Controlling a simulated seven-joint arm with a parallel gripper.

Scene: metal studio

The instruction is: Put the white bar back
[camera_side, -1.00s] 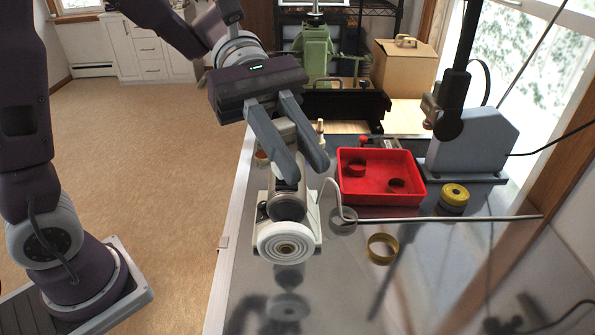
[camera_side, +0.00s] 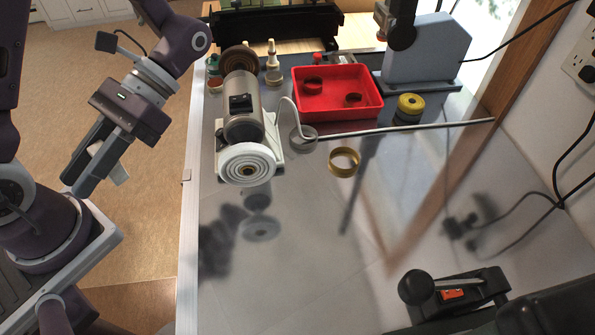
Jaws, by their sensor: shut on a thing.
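My gripper (camera_side: 76,183) is at the left of the view, out past the left edge of the metal table (camera_side: 310,225). Its jaws point down and to the left and are shut on a small white bar (camera_side: 119,174). Part of the bar shows beside the fingers and the rest is hidden between them. My gripper and the bar are clear of the table, above the floor and near my own base.
A bench polisher (camera_side: 247,165) with a white wheel stands at the table's left. A red tray (camera_side: 340,112) holds dark rings. A brass ring (camera_side: 344,161), yellow-topped rolls (camera_side: 409,106) and a long rod (camera_side: 410,128) lie near. A black-knobbed lever (camera_side: 445,292) is front right.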

